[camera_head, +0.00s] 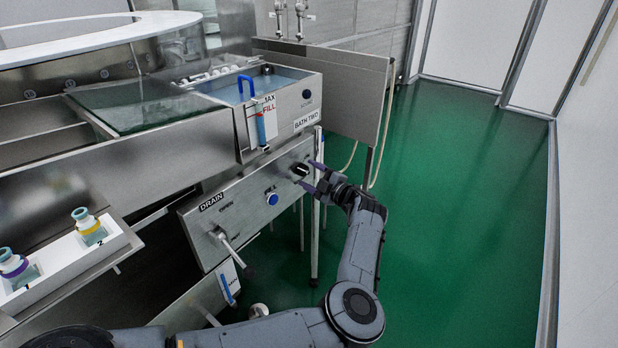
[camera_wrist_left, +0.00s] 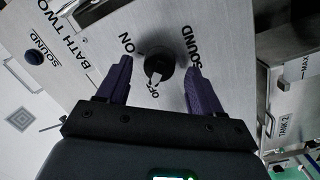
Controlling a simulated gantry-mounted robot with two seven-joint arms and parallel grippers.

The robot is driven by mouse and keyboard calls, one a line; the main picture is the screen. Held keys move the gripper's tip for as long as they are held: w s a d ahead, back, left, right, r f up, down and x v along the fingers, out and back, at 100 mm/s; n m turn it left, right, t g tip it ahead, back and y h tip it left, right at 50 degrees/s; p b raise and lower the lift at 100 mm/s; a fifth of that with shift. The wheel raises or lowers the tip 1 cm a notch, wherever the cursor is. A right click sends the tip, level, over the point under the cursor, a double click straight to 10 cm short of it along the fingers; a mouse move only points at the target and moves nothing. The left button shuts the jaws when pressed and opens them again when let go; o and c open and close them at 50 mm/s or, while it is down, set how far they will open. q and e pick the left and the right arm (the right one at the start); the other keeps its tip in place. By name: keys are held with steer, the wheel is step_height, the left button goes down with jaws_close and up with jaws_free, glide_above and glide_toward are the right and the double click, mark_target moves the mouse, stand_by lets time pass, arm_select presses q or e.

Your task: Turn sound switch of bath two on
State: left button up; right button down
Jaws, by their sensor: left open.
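The sound switch is a black round knob (camera_head: 300,169) on the steel front panel below bath two. It also shows in the left wrist view (camera_wrist_left: 158,66), with ON, OFF and SOUND printed around it. Its white pointer is on the OFF side. My left gripper (camera_head: 312,175) is open, with its purple fingers in front of the panel. In the left wrist view its fingers (camera_wrist_left: 159,72) stand on either side of the knob, with gaps on both sides. I cannot tell how far their tips are from the panel. My right gripper is not in view.
Bath two (camera_head: 289,110) juts out above the panel. A blue button (camera_head: 272,199) and a drain lever (camera_head: 232,250) are on the panel left of the knob. A white rack (camera_head: 66,262) with two bottles stands lower left. The green floor (camera_head: 460,210) at right is clear.

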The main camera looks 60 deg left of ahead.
arm_select(q)
steer(key=shift+s+a, duration=0.1)
steer(key=shift+a, duration=0.55)
steer(key=shift+c, duration=0.5)
steer(key=shift+d, duration=0.1)
steer(key=c, duration=1)
steer(key=shift+o, duration=0.2)
